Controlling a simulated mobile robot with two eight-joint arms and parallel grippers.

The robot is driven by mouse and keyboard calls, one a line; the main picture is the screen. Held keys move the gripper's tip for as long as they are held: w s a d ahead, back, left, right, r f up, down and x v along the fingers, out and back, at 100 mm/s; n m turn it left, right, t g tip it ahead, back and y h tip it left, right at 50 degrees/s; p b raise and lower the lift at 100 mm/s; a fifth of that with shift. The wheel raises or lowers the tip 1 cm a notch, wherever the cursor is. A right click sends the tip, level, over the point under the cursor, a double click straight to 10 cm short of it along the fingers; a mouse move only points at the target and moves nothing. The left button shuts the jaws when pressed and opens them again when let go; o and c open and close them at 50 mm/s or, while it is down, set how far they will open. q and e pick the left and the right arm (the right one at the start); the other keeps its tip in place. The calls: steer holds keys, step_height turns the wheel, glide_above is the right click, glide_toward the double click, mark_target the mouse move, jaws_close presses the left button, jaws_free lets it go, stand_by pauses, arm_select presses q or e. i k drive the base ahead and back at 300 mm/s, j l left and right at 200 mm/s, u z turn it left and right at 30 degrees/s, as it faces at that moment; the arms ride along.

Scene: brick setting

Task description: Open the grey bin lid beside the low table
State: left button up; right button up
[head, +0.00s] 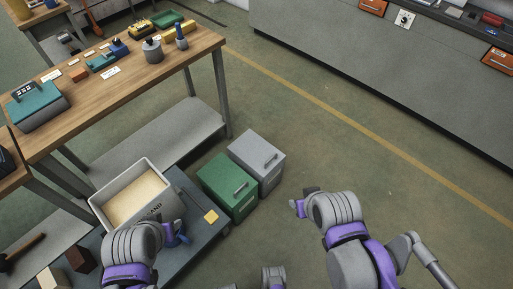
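The grey bin (257,158) stands on the floor to the right of the green bin, near the low table (205,240). My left gripper (178,237) is over the low table near the pale crate, well away from the grey bin. Its finger opening is unclear.
The green bin (222,180) with its own handle stands against the grey bin. The low table holds a pale crate (170,205) with tan contents and a yellow block (211,217). A wooden workbench (120,90) with tools stands behind. The floor right of the bins is clear.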

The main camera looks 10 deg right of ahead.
mark_target(261, 156)
steer(key=i+l+u, duration=0.1)
steer(key=l+u, duration=0.15)
steer(key=i+l+u, duration=0.1)
steer(key=l+u, duration=0.45)
steer(key=l, duration=0.15)
steer(key=i+l+u, duration=0.15)
steer(key=l, duration=0.3)
steer(key=l+u, duration=0.2)
steer(key=l, duration=0.25)
